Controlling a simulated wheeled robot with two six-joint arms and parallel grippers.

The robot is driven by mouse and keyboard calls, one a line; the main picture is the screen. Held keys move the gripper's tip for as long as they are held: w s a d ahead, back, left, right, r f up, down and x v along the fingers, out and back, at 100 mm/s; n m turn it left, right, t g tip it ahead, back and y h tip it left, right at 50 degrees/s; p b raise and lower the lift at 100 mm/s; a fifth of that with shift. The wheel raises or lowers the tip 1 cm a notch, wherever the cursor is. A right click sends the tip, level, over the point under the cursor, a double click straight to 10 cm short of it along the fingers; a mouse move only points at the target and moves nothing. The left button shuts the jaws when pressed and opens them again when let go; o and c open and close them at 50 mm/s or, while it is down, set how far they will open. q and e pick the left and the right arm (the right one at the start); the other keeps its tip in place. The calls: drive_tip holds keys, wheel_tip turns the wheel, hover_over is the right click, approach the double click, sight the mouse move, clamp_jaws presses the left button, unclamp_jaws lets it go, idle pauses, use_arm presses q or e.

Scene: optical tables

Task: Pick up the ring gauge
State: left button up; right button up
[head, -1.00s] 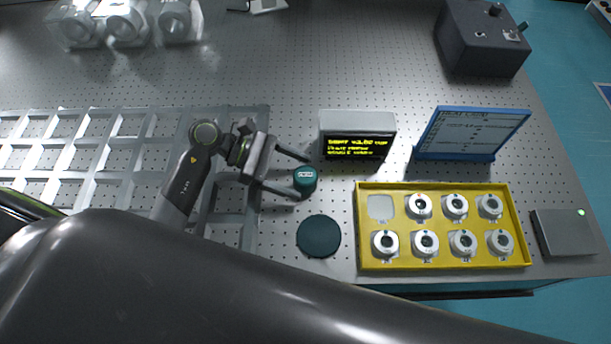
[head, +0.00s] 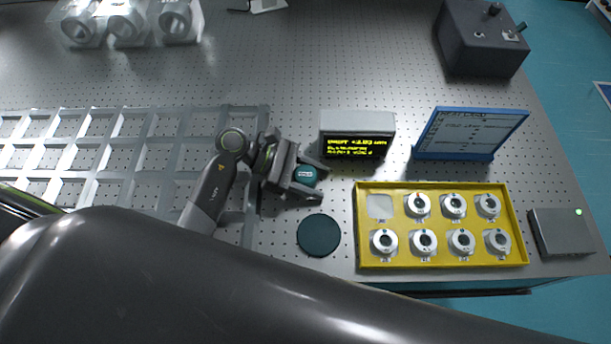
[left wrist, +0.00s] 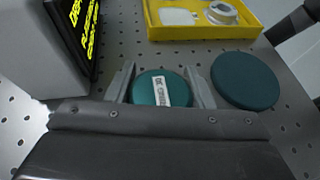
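A teal round piece with a white label on top, which I take to be the ring gauge (head: 305,176), sits on the perforated table. My left gripper (head: 318,180) reaches over it from the left, with one finger on each side. In the left wrist view the teal piece (left wrist: 161,88) lies between the two fingers (left wrist: 163,80). The fingers look open, with a narrow gap on each side; whether either touches it is hard to tell. Its lower edge is hidden behind the gripper body. My right gripper is not in view.
A dark green disc (head: 318,236) lies just in front. A display box (head: 357,122) stands close behind to the right. A yellow tray (head: 444,264) with several white rings and one empty place lies right. A blue-framed board (head: 468,132) stands behind it. A grey grid rack (head: 120,109) lies left.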

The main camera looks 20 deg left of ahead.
sight(315, 175)
use_arm(q)
drive_tip(key=c, duration=0.3)
wheel_tip(315, 175, up, 9)
drive_tip(key=p, duration=0.5)
drive_tip(key=shift+r+p, duration=0.35)
drive_tip(key=shift+r, duration=0.2)
drive_tip(key=shift+w, duration=0.1)
